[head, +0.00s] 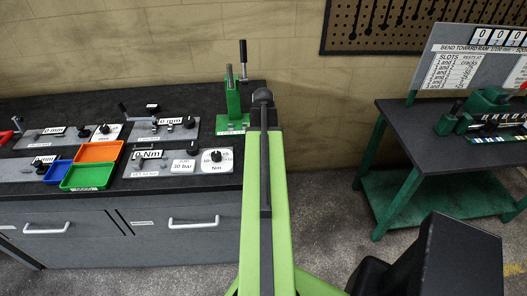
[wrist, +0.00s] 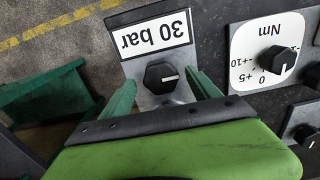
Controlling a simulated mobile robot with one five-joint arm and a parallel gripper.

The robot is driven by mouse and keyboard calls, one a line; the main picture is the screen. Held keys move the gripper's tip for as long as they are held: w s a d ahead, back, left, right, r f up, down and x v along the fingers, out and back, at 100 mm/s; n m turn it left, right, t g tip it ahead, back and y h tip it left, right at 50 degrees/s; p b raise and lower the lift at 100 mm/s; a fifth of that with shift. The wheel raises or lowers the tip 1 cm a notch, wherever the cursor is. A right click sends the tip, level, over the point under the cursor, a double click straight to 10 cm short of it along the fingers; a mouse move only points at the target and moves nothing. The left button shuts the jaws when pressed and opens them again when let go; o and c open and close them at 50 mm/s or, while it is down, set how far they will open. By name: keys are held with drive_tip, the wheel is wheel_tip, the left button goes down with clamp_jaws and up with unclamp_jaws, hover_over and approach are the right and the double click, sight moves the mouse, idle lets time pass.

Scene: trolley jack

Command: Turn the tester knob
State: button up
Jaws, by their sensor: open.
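A black knob (wrist: 161,78) with a white pointer line toward the right sits on a grey plate beside the "30 bar" label (wrist: 156,34), which appears upside down in the wrist view. My gripper (wrist: 162,79) is open, with one green finger to either side of this knob. Gaps show between the fingers and the knob, and I cannot tell how far above the plate they are. In the head view my fingers are not visible, and my lime-green arm covers part of the bench's right end.
A white "Nm" dial (wrist: 265,52) with a black knob is right of the gripper in the wrist view. The bench (head: 60,215) holds an orange tray (head: 97,151), a green tray (head: 88,177) and a green lever stand (head: 233,105). A green-legged table (head: 425,145) stands right, across open floor.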

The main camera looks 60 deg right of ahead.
wheel_tip(320, 180, up, 17)
drive_tip(key=p, duration=1.6)
drive_tip(key=shift+f, duration=0.1)
idle(0.5)
